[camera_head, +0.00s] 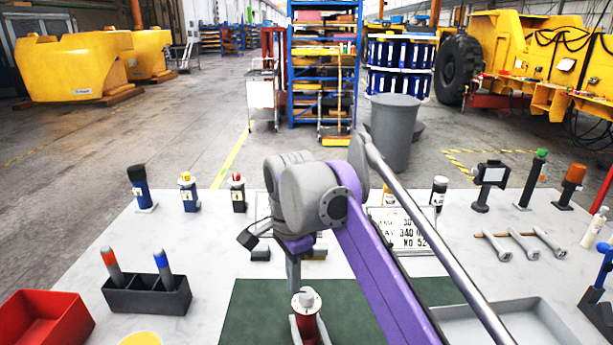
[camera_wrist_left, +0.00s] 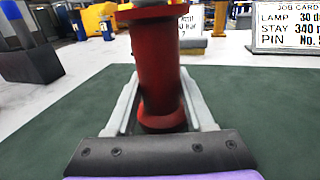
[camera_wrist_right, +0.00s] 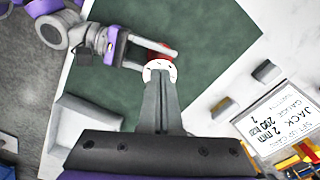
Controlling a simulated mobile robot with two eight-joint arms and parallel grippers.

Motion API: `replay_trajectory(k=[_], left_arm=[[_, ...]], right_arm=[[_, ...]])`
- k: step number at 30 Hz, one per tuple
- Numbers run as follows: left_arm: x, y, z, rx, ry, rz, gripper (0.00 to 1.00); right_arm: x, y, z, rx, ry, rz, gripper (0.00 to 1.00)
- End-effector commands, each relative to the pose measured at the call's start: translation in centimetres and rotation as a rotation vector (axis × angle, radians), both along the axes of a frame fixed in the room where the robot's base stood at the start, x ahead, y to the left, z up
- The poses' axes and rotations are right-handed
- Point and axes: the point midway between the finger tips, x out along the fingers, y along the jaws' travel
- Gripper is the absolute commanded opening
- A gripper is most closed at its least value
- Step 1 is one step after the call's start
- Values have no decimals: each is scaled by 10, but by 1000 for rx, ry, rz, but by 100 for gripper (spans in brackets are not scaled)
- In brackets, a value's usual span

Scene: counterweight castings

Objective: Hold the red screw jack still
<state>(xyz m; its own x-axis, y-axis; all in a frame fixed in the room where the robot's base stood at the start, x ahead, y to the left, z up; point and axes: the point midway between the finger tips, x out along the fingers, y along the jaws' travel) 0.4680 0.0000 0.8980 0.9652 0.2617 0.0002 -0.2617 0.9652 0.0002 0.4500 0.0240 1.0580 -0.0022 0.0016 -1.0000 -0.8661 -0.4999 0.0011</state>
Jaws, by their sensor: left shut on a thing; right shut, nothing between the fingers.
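The red screw jack (camera_head: 312,326) stands upright on the dark green mat (camera_head: 255,310), with a pale round top (camera_head: 306,299). In the left wrist view, the jack's red body (camera_wrist_left: 160,75) fills the space between the grey fingers of my left gripper (camera_wrist_left: 160,95), which is shut on it. My right gripper (camera_head: 295,284) points down just above the jack's top; its fingers are shut and empty. In the right wrist view, the fingertips (camera_wrist_right: 158,78) overlap the white top (camera_wrist_right: 160,70); I cannot tell whether they touch it. My right arm hides part of the mat.
A black holder (camera_head: 147,297) with red- and blue-tipped tools and a red bin (camera_head: 42,318) are at the left. A job card (camera_head: 408,238) stands behind the mat, partly hidden by my arm.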

Motion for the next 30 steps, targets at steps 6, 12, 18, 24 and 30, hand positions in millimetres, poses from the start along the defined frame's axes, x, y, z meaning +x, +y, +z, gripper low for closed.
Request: replay_trajectory(k=[6,12,18,24,30], left_arm=[[0,0,0,0,0,1,0],[0,0,0,0,1,1,0],[0,0,0,0,1,1,0],[0,0,0,0,0,1,0],[0,0,0,0,0,1,0]], right_arm=[[0,0,-24,0,0,0,0],[0,0,-34,0,0,0,0],[0,0,-35,0,0,0,0],[0,0,-35,0,0,0,0],[1,-2,-34,0,0,0,0]])
